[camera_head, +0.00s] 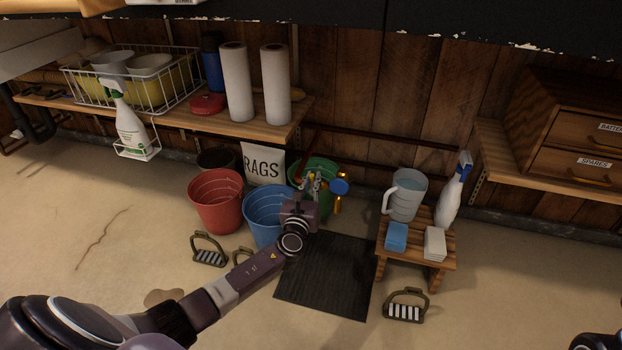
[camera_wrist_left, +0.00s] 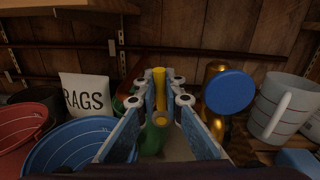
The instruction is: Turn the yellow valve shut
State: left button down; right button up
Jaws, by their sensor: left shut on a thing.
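The yellow valve handle (camera_wrist_left: 160,88) stands upright between the fingertips of my left gripper (camera_wrist_left: 160,84) in the left wrist view. The gripper is shut on it. A green part with a yellow top (camera_wrist_left: 155,134) shows just below, between the fingers. Brass pipework (camera_wrist_left: 217,74) with a round blue disc (camera_wrist_left: 230,93) is just right of the fingers. In the head view, my left gripper (camera_head: 314,187) reaches the pipework, in front of a green bucket (camera_head: 326,168), and largely hides the handle.
A red bucket (camera_head: 216,205) and a blue bucket (camera_head: 263,213) stand left of the gripper. A dark mat (camera_head: 325,280) lies in front. A wooden stool (camera_head: 411,251) with a jug (camera_head: 405,193) stands right. A shelf (camera_head: 190,115) overhangs the back left.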

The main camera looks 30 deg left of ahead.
pick_arm(q)
jog(key=shift+f, duration=0.15)
jog(key=c, duration=2)
grip_release()
jog(key=v, duration=1.2)
jog(key=shift+d, duration=0.1)
